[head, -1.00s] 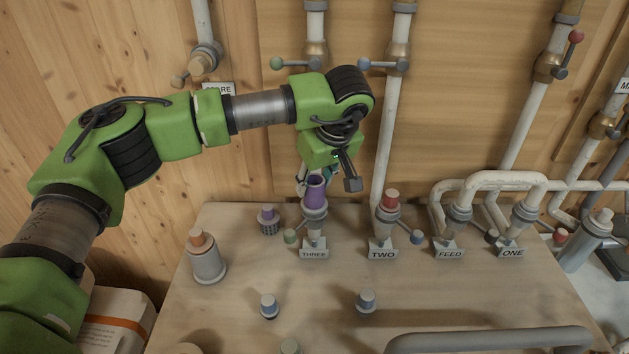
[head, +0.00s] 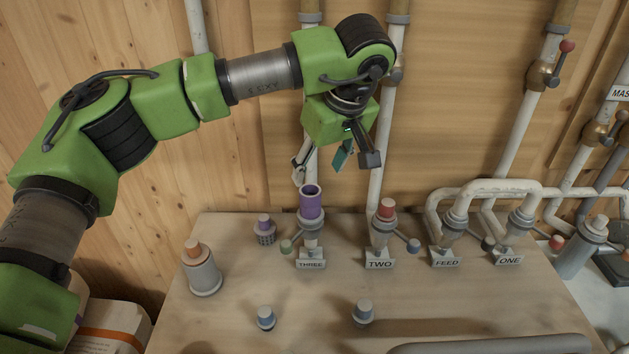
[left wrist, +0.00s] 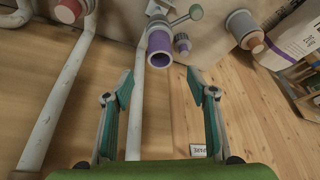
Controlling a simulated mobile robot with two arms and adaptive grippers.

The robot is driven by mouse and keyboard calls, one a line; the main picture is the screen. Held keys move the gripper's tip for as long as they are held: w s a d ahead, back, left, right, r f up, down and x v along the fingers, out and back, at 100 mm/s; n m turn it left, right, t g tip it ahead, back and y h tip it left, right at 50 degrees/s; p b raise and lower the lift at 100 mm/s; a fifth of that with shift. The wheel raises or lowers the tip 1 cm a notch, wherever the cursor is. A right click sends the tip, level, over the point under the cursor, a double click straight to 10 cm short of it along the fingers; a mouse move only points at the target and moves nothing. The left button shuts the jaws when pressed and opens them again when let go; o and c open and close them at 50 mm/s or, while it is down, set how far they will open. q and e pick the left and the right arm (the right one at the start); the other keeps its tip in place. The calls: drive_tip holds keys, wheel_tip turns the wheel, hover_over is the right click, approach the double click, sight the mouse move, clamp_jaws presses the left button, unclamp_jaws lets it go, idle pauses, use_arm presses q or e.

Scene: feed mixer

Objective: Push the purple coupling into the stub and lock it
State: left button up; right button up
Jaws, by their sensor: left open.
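The purple coupling (head: 311,203) stands upright, open end up, in the stub (head: 312,233) behind the THREE label. How deep it sits cannot be told. In the left wrist view the purple coupling (left wrist: 160,46) shows its open mouth beyond my fingers. A lever with a green knob (head: 287,246) sticks out to the left of the stub; the knob also shows in the left wrist view (left wrist: 196,12). My left gripper (head: 336,170) is open and empty, above the coupling and apart from it. My right gripper is not in view.
A stub with a red plug (head: 386,208) stands right of the coupling at TWO. White pipes (head: 382,150) rise close behind my left gripper. A small purple-topped plug (head: 264,228) and a grey holder with an orange top (head: 202,270) stand to the left. The table's middle is mostly clear.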

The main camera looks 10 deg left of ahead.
use_arm(q)
drive_tip(key=shift+v, duration=1.1)
drive_tip(key=shift+r, duration=0.1)
